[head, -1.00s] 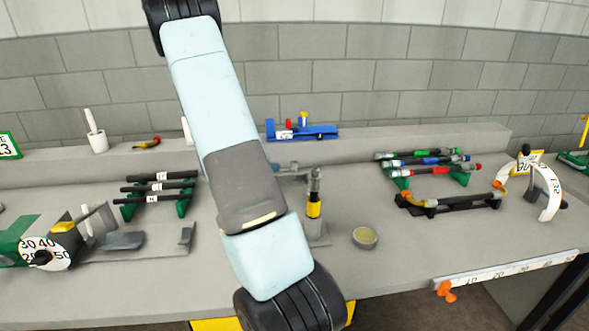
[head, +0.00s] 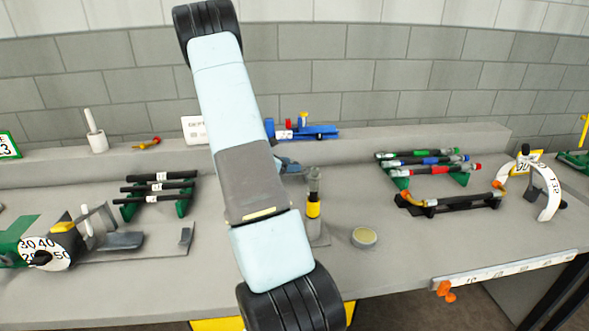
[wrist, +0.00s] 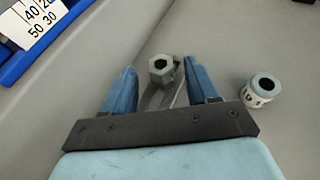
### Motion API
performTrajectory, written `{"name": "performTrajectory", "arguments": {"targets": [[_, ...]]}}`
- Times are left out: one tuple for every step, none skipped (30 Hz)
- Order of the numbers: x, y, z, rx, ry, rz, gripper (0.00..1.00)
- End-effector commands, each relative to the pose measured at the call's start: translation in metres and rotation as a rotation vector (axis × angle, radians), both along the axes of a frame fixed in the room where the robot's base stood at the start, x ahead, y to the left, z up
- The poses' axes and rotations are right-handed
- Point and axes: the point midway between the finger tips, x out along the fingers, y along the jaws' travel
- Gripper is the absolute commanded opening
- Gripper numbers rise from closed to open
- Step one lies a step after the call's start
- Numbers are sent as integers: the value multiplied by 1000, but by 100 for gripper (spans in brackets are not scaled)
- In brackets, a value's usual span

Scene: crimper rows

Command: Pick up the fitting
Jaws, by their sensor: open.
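A grey hex fitting (wrist: 161,70) with a dark round hole shows in the wrist view, between the blue fingertips of my gripper (wrist: 158,76). My gripper is open, with a gap on both sides of the fitting. I cannot tell how far the fitting lies below the fingertips. A short round collar-like piece (wrist: 262,87) with a pale marked band stands to the right, outside the right finger. In the head view my arm hides the fitting and most of my gripper; a bit of blue finger seems to show beside the arm.
A blue gauge block with numbers (wrist: 30,25) fills the wrist view's upper left corner. Bare bench lies around the tin.

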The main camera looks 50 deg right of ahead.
Motion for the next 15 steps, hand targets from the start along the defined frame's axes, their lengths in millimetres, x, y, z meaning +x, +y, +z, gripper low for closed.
{"name": "performTrajectory", "arguments": {"targets": [[-3,-7,-1,0,0,-3,58],[-5,-11,-1,0,0,-3,58],[-6,-16,-2,1,0,-3,58],[-7,-20,-2,1,0,-3,58],[-8,-25,-4,1,0,-3,58],[-8,-29,-6,1,0,-2,58],[-9,-32,-7,1,0,-2,58],[-9,-35,-8,1,1,-2,58],[-10,-37,-9,0,0,-1,58],[-10,-38,-10,0,0,-1,58],[-10,-39,-10,0,1,0,58],[-10,-39,-10,0,1,0,58],[-9,-39,-10,0,1,0,58],[-9,-39,-10,0,0,0,58],[-9,-39,-10,0,0,0,58]]}}
